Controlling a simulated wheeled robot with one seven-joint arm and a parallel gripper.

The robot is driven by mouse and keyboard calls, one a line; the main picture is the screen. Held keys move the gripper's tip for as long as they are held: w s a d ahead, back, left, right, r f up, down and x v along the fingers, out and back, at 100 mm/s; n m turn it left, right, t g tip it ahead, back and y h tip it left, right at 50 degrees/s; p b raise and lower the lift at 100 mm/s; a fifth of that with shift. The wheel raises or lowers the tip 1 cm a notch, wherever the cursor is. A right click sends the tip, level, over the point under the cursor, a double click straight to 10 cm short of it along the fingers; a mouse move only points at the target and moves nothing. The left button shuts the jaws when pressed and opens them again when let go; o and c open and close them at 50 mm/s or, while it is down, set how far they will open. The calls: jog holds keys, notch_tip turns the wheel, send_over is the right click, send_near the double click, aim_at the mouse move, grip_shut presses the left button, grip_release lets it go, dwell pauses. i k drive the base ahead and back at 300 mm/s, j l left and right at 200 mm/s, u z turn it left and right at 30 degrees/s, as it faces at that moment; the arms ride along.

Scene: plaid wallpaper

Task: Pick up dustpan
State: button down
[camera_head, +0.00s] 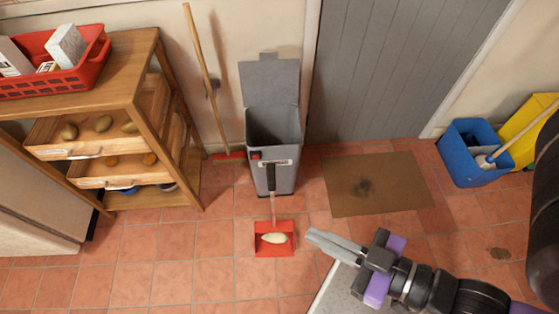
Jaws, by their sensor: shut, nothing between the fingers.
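The dustpan has a red pan (260,245) lying on the tiled floor and a dark upright handle (271,180) that rises in front of the grey bin. A pale oval object (273,238) lies in the pan. My gripper (309,235) is shut and empty. In the picture it is just right of the pan, with its tips pointing left toward it, apart from it. Its height above the floor is hard to tell.
A grey bin (272,134) with its lid up stands behind the dustpan. A broom (207,75) leans on the wall. A wooden shelf (143,100) stands left. A brown mat (375,184) lies before the door, and a blue bucket (464,160) stands right. The front-left floor is clear.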

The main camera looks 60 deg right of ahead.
aim_at(274, 239)
jog(key=k+l+z, duration=0.1)
jog(key=k, duration=0.4)
jog(key=k+l+z, duration=0.1)
jog(key=k+l, duration=0.15)
jog(key=k, duration=0.2)
